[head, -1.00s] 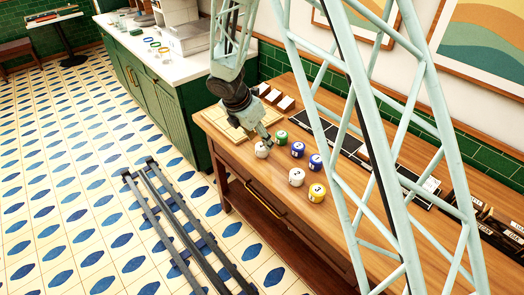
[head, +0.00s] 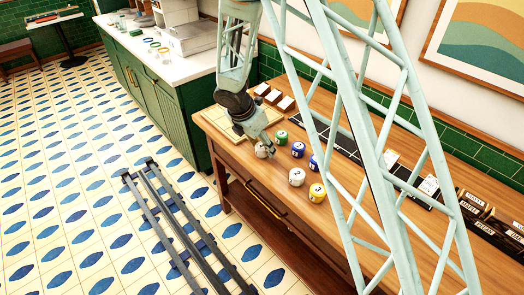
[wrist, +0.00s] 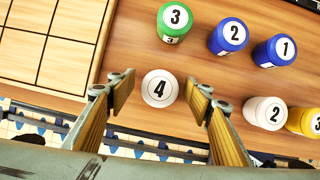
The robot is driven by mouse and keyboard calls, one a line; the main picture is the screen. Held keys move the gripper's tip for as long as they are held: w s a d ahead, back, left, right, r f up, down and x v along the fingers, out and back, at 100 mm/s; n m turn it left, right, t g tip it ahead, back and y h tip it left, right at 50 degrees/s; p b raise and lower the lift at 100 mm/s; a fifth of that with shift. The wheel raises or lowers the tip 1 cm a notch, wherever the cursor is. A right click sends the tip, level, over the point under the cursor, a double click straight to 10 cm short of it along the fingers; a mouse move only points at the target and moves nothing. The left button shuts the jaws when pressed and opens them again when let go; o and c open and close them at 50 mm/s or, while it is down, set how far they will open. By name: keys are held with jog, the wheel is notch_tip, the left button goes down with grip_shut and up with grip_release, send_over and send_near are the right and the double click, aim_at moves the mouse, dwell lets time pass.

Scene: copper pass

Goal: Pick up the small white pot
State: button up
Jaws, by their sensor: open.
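A white pot marked 4 (wrist: 160,88) stands upright on the wooden table near its front edge. It also shows in the head view (head: 262,152), partly hidden by my gripper (head: 269,148). In the wrist view my gripper (wrist: 163,93) is open, with one finger on each side of this pot and visible gaps to both. A second white pot, marked 2 (wrist: 265,115), stands to the right, outside the fingers. It shows in the head view too (head: 297,177). I cannot tell which white pot is smaller.
A green pot (wrist: 175,22), blue pots marked 2 (wrist: 229,37) and 1 (wrist: 275,50), and a yellow pot (head: 317,193) stand close by. A pale gridded board (wrist: 45,50) lies left of the gripper. A black strip (head: 335,140) runs along the table's back.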

aim_at(262, 145)
jog(key=c, duration=1)
jog(key=shift+r, duration=0.1)
jog(key=shift+r+p, duration=0.35)
jog(key=shift+r, duration=1.15)
jog(key=shift+s+a+r, duration=0.1)
jog(key=shift+r, duration=0.2)
jog(key=s+a, duration=0.3)
jog(key=s, duration=0.1)
jog(key=s+a, duration=0.3)
jog(key=s, duration=0.1)
jog(key=s+a+r, duration=0.1)
jog(key=s+a, duration=0.2)
jog(key=s, duration=0.1)
jog(key=shift+s+a+r, duration=0.1)
jog(key=shift+s+a, duration=0.15)
